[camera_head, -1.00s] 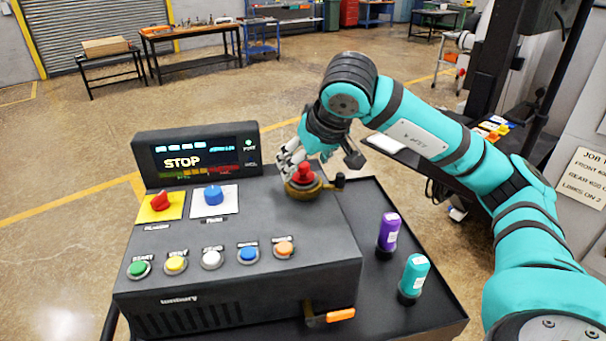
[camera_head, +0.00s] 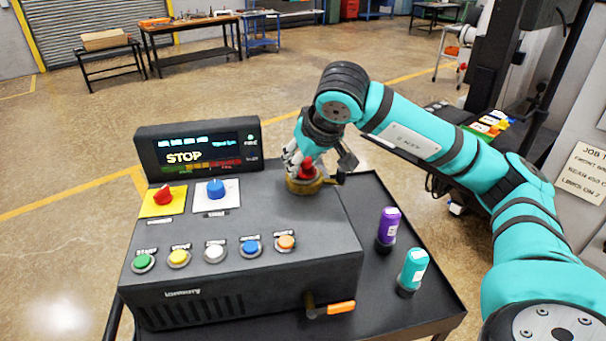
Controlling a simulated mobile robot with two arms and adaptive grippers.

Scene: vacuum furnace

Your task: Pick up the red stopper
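The red stopper (camera_head: 308,170) sits upright in a round brass-coloured fitting (camera_head: 304,186) at the back right of the dark control box. My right gripper (camera_head: 300,165) reaches in from the right, pointing down at the stopper. Its pale fingers are around the stopper's top and left side and partly hide it. I cannot tell whether they are closed on it. My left gripper is not in view.
The control box (camera_head: 240,285) has a STOP screen (camera_head: 197,153), red and blue knobs and several coloured buttons. A purple bottle (camera_head: 388,227) and a teal bottle (camera_head: 412,270) stand on the black cart top to its right. An orange-handled lever (camera_head: 340,307) projects at the front.

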